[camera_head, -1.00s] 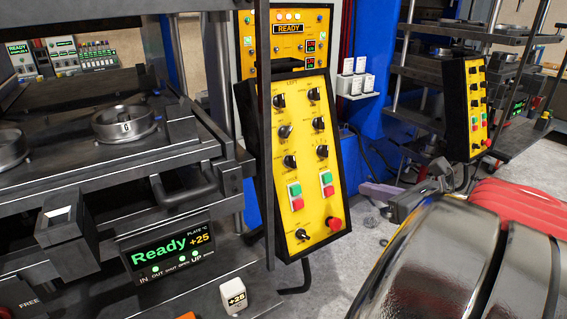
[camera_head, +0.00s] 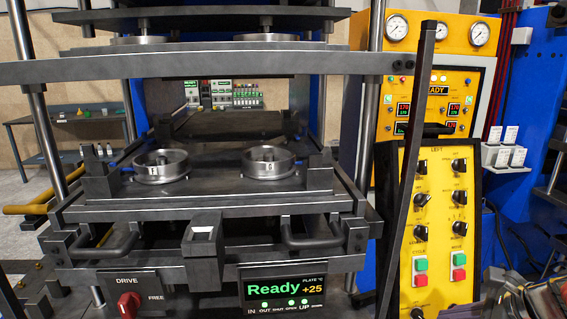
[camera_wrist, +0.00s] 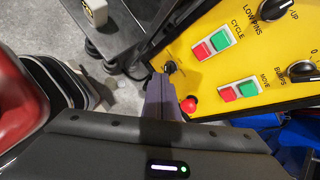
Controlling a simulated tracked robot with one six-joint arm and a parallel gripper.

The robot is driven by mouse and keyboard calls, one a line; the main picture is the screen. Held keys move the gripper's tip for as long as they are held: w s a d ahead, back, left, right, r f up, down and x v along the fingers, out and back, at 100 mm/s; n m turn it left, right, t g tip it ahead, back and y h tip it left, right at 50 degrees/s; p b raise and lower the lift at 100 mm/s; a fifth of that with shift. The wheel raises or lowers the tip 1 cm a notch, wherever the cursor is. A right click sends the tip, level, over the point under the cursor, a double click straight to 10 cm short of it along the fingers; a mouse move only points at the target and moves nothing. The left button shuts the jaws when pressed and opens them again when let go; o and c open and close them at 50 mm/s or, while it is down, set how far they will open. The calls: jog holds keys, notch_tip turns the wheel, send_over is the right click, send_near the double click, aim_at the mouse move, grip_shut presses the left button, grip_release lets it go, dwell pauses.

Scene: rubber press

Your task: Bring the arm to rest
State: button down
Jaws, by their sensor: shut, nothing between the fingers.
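My gripper (camera_wrist: 160,95) shows in the wrist view as two purple-grey fingers lying together, with nothing between them. In that picture its tips are beside the lower edge of the yellow control panel (camera_wrist: 215,70), near a small black knob (camera_wrist: 170,67) and a red round button (camera_wrist: 188,105). I cannot tell how wide the gap to the panel is. In the head view the yellow control panel (camera_head: 436,240) stands at the right; only a cluttered bit of what may be my arm shows in the lower right corner, and my gripper cannot be made out there.
The press plate (camera_head: 215,188) carries two round moulds (camera_head: 160,167) (camera_head: 268,162). Below it, a display (camera_head: 287,287) reads Ready +25. A dark upright bar (camera_head: 412,170) stands before the panel. A red DRIVE knob (camera_head: 129,304) is at the lower left. Grey floor (camera_wrist: 125,95) shows in the wrist view.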

jog(key=s+a+n+g+h, duration=0.1)
jog(key=s+a+n, duration=0.2)
jog(key=a+n, duration=0.7)
jog(key=s+a+n+g+h, duration=0.1)
jog(key=s+a+n, duration=0.3)
jog(key=a+n, duration=0.6)
jog(key=n, duration=0.5)
jog(key=shift+s+a+r+n+h, duration=0.2)
jog(key=shift+s+a+n+h, duration=0.05)
jog(key=shift+a+n+h, duration=0.15)
jog(key=shift+d, duration=0.1)
dwell(0.6)
